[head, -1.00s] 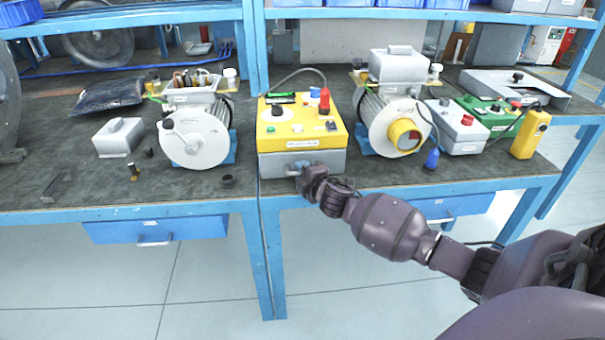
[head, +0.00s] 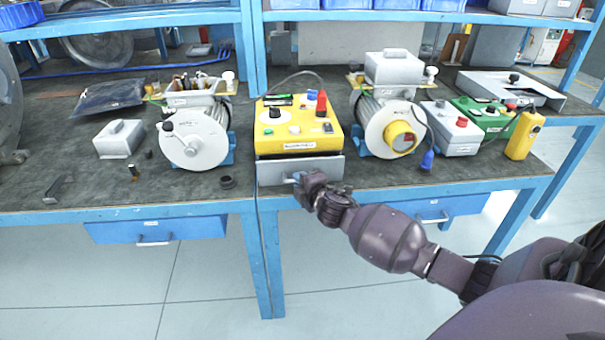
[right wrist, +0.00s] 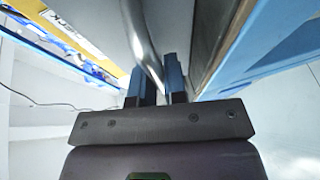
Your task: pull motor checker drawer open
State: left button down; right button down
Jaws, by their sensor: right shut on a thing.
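The motor checker (head: 298,130) is a yellow-topped box with knobs, buttons and a red plug, in the middle of the bench. Its grey drawer (head: 270,174) is at the front of the box, and the drawer front stands out past the yellow body toward me. My right gripper (head: 300,180) is at the drawer front, on its handle. In the right wrist view its two dark fingers (right wrist: 158,82) are shut around the silver bar handle (right wrist: 143,45). The right hand hides most of the handle in the head view. My left gripper is not in view.
Motors stand left (head: 193,138) and right (head: 388,128) of the checker. A small black ring (head: 227,182) lies left of the drawer. The blue bench edge (head: 400,190) runs just under my right arm. Blue bench drawers (head: 158,230) hang below.

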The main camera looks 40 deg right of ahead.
jog(key=s+a+p, duration=0.4)
jog(key=s+a, duration=0.3)
jog(key=s, duration=0.4)
jog(key=shift+s, duration=0.3)
jog(key=c, duration=1.2)
grip_release()
jog(key=p+v, duration=0.1)
jog(key=v, duration=1)
